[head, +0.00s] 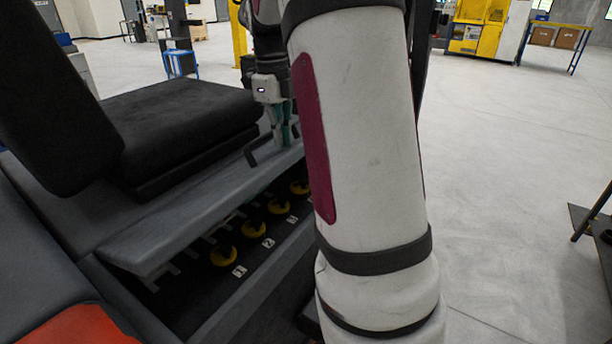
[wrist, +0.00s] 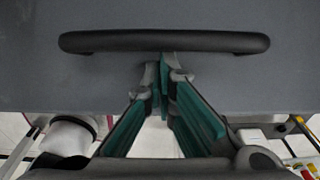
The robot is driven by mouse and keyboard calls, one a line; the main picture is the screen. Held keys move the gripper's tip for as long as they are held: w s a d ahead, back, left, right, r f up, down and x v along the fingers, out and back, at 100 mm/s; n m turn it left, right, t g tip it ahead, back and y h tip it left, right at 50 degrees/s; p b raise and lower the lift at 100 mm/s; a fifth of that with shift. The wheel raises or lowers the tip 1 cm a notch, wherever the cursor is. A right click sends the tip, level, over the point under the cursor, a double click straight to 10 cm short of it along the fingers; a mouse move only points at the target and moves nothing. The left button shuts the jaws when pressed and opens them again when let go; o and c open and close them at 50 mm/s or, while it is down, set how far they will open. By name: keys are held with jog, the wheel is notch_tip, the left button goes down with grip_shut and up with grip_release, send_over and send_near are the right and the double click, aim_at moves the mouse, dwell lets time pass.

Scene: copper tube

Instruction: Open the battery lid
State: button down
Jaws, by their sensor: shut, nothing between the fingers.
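The battery lid (head: 205,222) is a long grey panel beside the black seat. Its near edge stands raised, and the battery compartment (head: 262,282) shows beneath it with several yellow caps. A black bar handle (head: 252,156) is on the lid near its far end. In the wrist view the handle (wrist: 100,42) runs level across the grey lid (wrist: 60,80). My gripper (head: 284,138) is at the lid's handle, shut and empty. In the wrist view its teal fingers (wrist: 166,75) come together just below the handle's middle. I cannot tell whether they touch it.
The black seat (head: 175,120) and its backrest stand left of the lid. A red-orange surface (head: 75,333) is at the lower left. My white arm hides the middle of the head view. Open concrete floor (head: 510,190) lies to the right.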

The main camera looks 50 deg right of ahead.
jog(key=s+f+t+p, duration=0.3)
jog(key=s+f, duration=0.2)
jog(key=f, duration=0.4)
jog(key=s+n+t+y+b, duration=0.1)
jog(key=s+n+y+b, duration=0.1)
jog(key=s+n+y, duration=0.3)
jog(key=s+d+f+m+t+h+b, duration=0.1)
jog(key=s+d+m+t+h+b, duration=0.15)
jog(key=s+d+t, duration=0.35)
jog(key=s+d+f+m+t+h+b, duration=0.1)
jog(key=s+d+m+t+b, duration=0.15)
jog(key=d, duration=0.65)
jog(key=x, duration=1)
jog(key=shift+a+r+t+p, duration=0.25)
jog(key=shift+a+t+p, duration=0.05)
jog(key=shift+t+p, duration=0.1)
jog(key=shift+w, duration=0.15)
